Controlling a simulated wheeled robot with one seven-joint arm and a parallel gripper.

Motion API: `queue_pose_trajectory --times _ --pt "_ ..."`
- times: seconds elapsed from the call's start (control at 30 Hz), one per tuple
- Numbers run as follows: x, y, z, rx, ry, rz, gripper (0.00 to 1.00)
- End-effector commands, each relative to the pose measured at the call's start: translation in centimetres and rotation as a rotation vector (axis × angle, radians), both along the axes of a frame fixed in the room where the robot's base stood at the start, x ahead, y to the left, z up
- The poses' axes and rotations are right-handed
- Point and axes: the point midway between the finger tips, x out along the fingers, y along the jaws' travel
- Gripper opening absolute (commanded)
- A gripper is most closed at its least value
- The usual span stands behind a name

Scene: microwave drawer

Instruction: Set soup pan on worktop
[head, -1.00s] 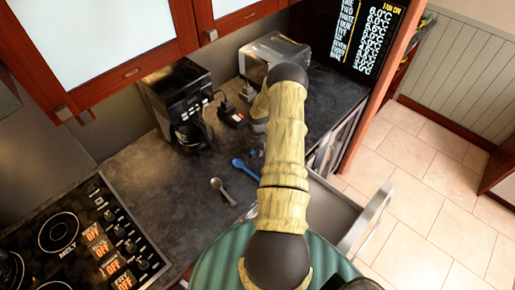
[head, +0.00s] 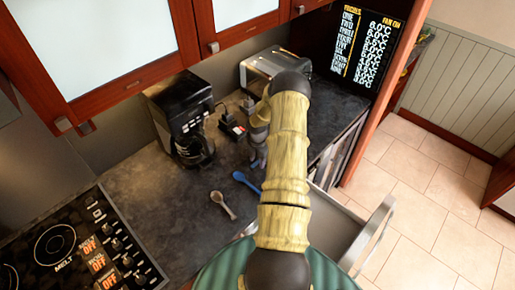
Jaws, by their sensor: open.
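My gripper (head: 257,160) shows small beside my upright arm, over the dark worktop (head: 150,205). Its fingers are mostly hidden behind the arm, and nothing can be made out between them. I cannot make out a soup pan in this view. The worktop runs from the stove to the dark board at the back. A grey-brown spoon (head: 222,205) and a blue spoon (head: 246,182) lie on it, just below and left of my gripper in the picture.
A coffee maker (head: 182,112) and a toaster (head: 268,68) stand at the back of the worktop. A stove (head: 75,245) is at left. An open drawer with a metal handle (head: 375,230) juts out at right. Cabinets hang above. The tiled floor is clear.

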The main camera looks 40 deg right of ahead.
Motion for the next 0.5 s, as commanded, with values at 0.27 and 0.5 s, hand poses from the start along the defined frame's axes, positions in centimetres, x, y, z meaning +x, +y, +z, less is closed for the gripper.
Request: queue_pose_trajectory --times 0.27,0.5 --pt "-0.2 -0.4 3.9 -0.003 -0.002 -0.007 0.42" --pt "-0.1 -0.2 7.7 -0.003 -0.002 -0.003 0.42"
